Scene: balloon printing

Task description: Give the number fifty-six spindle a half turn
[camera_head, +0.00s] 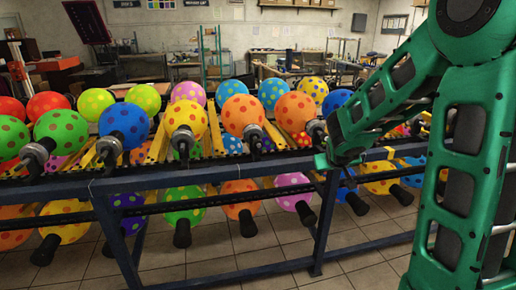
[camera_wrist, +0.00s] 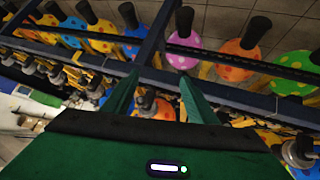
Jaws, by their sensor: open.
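Several dark spindles with metal collars stick out along the front rail of the rack, each with a spotted balloon behind it. No number can be read on any of them, so I cannot tell which is fifty-six. My gripper (camera_head: 323,160) is at the rail, just below a spindle (camera_head: 316,130) in front of a large orange balloon (camera_head: 294,110). In the wrist view my gripper (camera_wrist: 159,74) has its two green fingers apart. A spindle (camera_wrist: 146,101) with an orange balloon beside it shows between the fingers; whether they touch it is unclear.
Other spindles stand left along the rail, one before a blue balloon (camera_head: 108,148) and one before a yellow balloon (camera_head: 181,142). A lower row of balloons hangs beneath, including a pink one (camera_head: 293,190). A dark blue frame post (camera_head: 325,222) stands below my gripper. Tiled floor is in front.

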